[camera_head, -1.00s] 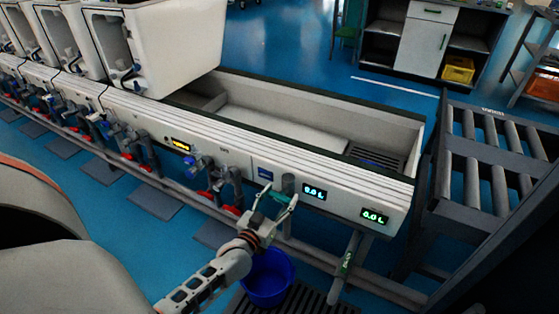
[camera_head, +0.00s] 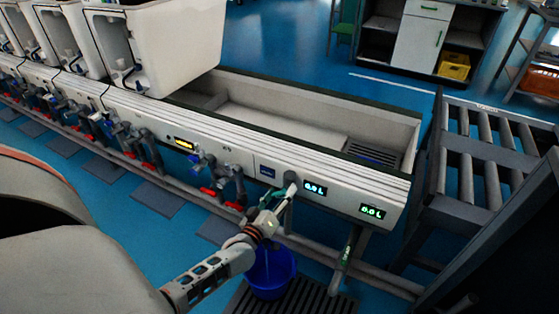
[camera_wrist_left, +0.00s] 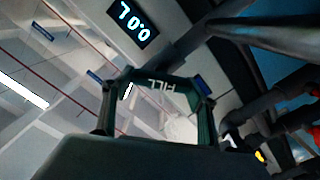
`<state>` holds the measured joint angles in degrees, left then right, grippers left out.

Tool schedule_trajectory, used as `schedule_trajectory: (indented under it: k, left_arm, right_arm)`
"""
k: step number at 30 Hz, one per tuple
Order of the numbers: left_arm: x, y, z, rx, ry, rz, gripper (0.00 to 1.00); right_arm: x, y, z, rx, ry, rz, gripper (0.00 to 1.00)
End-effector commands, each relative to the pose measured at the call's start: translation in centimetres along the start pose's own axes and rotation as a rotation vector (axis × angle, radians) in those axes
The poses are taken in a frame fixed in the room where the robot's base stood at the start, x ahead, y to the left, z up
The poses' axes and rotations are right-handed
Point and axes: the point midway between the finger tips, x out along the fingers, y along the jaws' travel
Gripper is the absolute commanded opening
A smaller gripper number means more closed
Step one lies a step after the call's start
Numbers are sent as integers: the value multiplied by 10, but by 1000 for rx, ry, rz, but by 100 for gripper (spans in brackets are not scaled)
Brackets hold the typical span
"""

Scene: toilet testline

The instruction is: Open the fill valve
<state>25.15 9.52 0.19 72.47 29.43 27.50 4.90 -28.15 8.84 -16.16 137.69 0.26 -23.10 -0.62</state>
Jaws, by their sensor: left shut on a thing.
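The fill valve's green handle (camera_head: 264,197) is on the front of the long white bench, below and left of the 0.0 L display (camera_head: 315,188). My left gripper (camera_head: 276,203) is at the handle, its fingers shut on it and covering much of it. In the left wrist view, the dark green handle with the word FILL (camera_wrist_left: 165,84) appears upside down between the fingers. The valve body behind is mostly hidden. My right gripper is not in view.
A blue bucket (camera_head: 270,275) stands on a floor grate below the gripper. Pipes and red-handled valves (camera_head: 212,194) line the bench front to the left. A second display (camera_head: 372,211) is to the right. A roller conveyor (camera_head: 482,165) stands at far right.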

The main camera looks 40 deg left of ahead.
Motion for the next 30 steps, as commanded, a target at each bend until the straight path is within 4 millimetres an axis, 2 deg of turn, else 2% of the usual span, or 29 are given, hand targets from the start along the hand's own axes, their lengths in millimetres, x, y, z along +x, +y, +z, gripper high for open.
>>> schedule_trajectory:
  k: [10,24,25,27,30]
  left_arm:
    - [0,-1,0,-123,0,0,36]
    - [0,-1,1,-139,-1,0,36]
    - [0,-1,1,-139,-1,0,60]
    - [0,-1,1,-138,-1,0,75]
    - [0,-1,1,-138,-1,0,75]
  right_arm:
    - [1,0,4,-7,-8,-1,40]
    - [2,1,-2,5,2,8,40]
    - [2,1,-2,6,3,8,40]
    - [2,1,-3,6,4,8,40]
    - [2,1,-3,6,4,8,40]
